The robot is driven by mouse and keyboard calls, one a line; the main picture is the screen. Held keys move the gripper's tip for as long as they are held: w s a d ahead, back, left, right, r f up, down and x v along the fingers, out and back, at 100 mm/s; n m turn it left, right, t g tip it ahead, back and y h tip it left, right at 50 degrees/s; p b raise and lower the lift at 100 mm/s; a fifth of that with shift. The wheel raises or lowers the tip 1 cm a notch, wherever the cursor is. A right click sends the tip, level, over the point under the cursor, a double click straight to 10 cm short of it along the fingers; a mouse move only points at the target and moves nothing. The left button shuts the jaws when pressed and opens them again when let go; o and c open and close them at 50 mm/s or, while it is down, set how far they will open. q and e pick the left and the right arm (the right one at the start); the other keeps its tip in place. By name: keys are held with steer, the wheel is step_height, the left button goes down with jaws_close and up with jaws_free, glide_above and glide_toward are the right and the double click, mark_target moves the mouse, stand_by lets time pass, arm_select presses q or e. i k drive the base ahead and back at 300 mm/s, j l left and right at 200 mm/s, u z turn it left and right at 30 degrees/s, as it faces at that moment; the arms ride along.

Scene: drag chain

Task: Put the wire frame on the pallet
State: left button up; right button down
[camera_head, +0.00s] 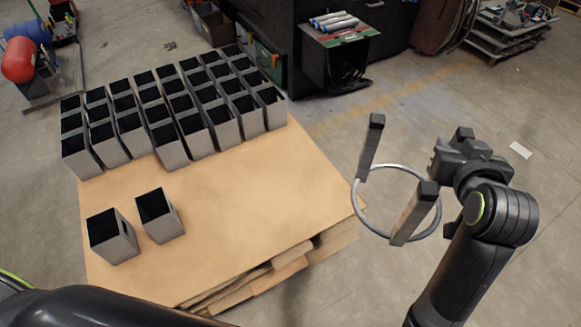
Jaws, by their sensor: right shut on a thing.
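The wire frame seems to be the thin silvery ring (380,235) with two dark upright bars at its left and right sides. It hangs tilted in the air to the right of the pallet, partly overlapping its right corner in the picture. My right gripper (437,172) is at the ring's upper right side, shut on the frame; the exact contact is hard to see. The pallet (240,210) has a flat tan top. My left gripper is not visible; only a dark part of my body shows at the bottom left.
Several open grey boxes with black insides (170,148) stand in tight rows along the pallet's back. Two more (160,216) stand at its front left. The pallet's middle and right are bare. A black cabinet, shelves and a red tank (18,60) are behind.

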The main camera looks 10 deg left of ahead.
mark_target(256, 190)
steer(key=i+u, duration=0.2)
steer(key=u, duration=0.2)
steer(key=i+u, duration=0.35)
steer(key=i+l+u, duration=0.1)
steer(key=u, duration=0.3)
steer(key=i+l+u, duration=0.15)
steer(key=u, duration=0.2)
